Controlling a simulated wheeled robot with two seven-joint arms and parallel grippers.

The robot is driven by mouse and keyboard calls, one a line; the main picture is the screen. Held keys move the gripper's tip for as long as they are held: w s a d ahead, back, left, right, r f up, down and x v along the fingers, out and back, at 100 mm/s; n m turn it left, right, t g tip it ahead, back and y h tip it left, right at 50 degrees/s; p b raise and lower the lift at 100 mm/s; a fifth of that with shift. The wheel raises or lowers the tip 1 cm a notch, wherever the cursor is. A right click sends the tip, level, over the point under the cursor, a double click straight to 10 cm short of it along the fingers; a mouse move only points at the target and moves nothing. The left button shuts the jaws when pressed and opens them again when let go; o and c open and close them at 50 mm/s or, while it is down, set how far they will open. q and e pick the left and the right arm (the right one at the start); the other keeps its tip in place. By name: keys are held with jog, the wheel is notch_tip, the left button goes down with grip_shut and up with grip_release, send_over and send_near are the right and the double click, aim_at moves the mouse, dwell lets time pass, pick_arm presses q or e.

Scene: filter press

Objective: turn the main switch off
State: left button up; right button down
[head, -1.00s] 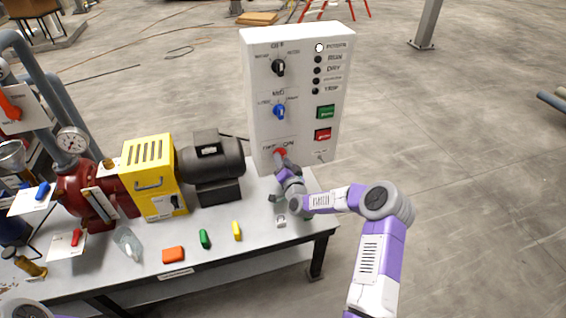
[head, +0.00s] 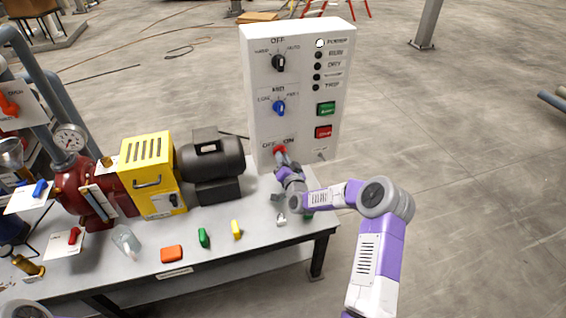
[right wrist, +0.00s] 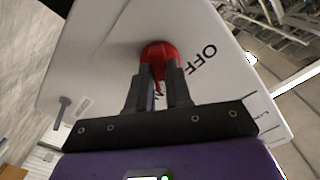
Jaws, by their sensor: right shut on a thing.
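The main switch is a red knob (head: 280,150) low on the front of the white control panel (head: 335,60), between the OFF and ON labels. In the right wrist view the red knob (right wrist: 159,52) sits between the fingers, with OFF printed to its right. My right gripper (right wrist: 160,85) is shut on the knob; in the head view the gripper (head: 283,161) covers part of it. The knob's exact pointing is hard to tell behind the fingers. The white POWER lamp (head: 320,43) at the panel's top is lit. My left gripper is not in view.
The panel also has a black selector (head: 279,63), a blue selector (head: 279,107), a green button (head: 326,108) and a red button (head: 323,132). A motor (head: 212,160) and yellow guard (head: 150,165) stand left. Small coloured pieces lie along the bench front (head: 270,235).

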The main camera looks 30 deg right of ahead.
jog(key=shift+n+b, duration=7.85)
jog(key=shift+n, duration=0.25)
jog(key=c, duration=1)
grip_release()
jog(key=shift+c, duration=0.2)
